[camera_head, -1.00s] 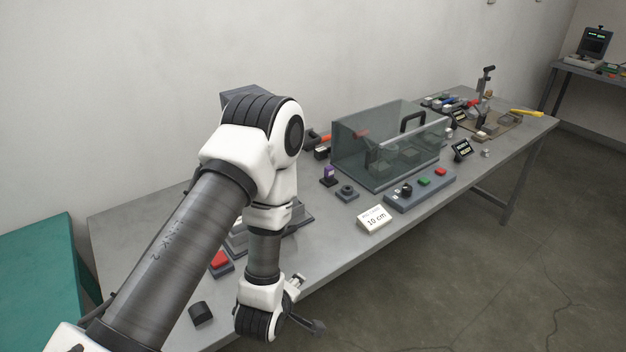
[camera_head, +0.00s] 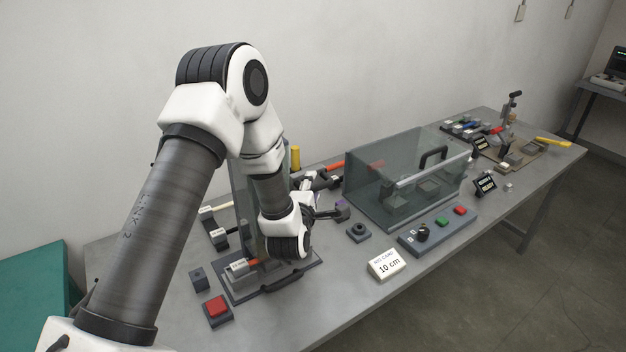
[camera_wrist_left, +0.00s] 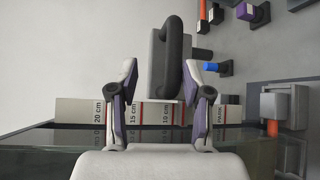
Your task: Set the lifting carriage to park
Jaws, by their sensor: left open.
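My left gripper (camera_head: 328,200) is beyond the upright clear panel (camera_head: 243,195) of the rig at the left of the bench, partly hidden by my own wrist. In the left wrist view, its open fingers (camera_wrist_left: 162,88) stand either side of a dark rounded handle (camera_wrist_left: 174,62) in front of a grey block, which looks like the lifting carriage. I cannot tell whether the fingers touch it. A white scale strip (camera_wrist_left: 148,112) behind the fingers reads 20 cm, 15 cm and 10 cm, with PARK (camera_wrist_left: 222,115) at its right end. My right gripper is out of view.
A clear guard box (camera_head: 400,190) with a black handle stands right of my wrist. A control strip (camera_head: 437,231) and a "10 cm" card (camera_head: 387,264) lie before it. A red button (camera_head: 217,307) is near the front edge.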

